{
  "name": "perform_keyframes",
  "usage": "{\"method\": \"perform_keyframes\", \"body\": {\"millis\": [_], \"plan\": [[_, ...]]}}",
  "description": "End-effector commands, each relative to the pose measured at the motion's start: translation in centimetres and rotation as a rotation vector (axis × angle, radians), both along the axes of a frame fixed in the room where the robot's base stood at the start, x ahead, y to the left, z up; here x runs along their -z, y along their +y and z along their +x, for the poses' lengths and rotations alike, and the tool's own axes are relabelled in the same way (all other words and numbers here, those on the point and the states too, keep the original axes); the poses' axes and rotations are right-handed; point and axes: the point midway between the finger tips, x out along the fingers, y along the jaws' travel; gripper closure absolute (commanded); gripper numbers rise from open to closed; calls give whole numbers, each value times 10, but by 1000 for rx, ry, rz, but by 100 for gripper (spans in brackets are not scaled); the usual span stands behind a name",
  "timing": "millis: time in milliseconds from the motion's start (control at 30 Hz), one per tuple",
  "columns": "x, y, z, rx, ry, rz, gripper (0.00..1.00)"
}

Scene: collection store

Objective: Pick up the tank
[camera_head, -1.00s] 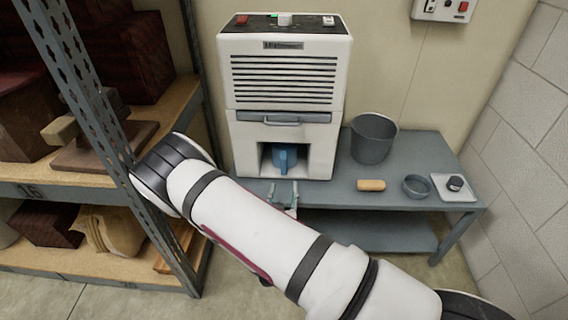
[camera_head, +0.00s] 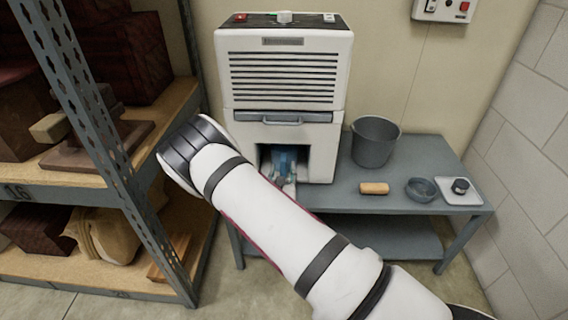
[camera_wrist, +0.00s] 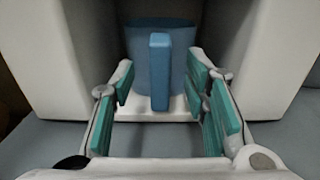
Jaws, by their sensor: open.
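The tank (camera_wrist: 178,60) is a blue container with an upright blue handle on its front. It stands in the open bay at the bottom of the white machine (camera_head: 283,88). In the head view the tank (camera_head: 284,157) is partly hidden by my gripper. My gripper (camera_wrist: 163,88) is open, with one teal-padded finger to the left of the handle and one to the right. The fingertips reach into the bay, and there is a gap between each finger and the handle.
The machine stands on a grey table (camera_head: 340,197). To its right are a grey bucket (camera_head: 374,143), a tan block (camera_head: 374,188), a round dish (camera_head: 421,189) and a white tray (camera_head: 468,198) with a dark knob. Loaded metal shelving (camera_head: 85,180) stands at the left, close to my arm.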

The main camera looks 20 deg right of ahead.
Motion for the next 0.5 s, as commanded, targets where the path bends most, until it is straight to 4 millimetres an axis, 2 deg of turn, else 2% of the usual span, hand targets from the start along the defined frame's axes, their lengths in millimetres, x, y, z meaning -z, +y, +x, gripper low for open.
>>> {"method": "perform_keyframes", "body": {"millis": [133, 400, 433, 500], "plan": [[0, -5, 16, 0, -2, 0, 58], [-1, -6, 19, 0, 0, 0, 58], [-1, -6, 19, 0, 0, 0, 61], [-1, -6, 19, 0, 0, 0, 76]]}}
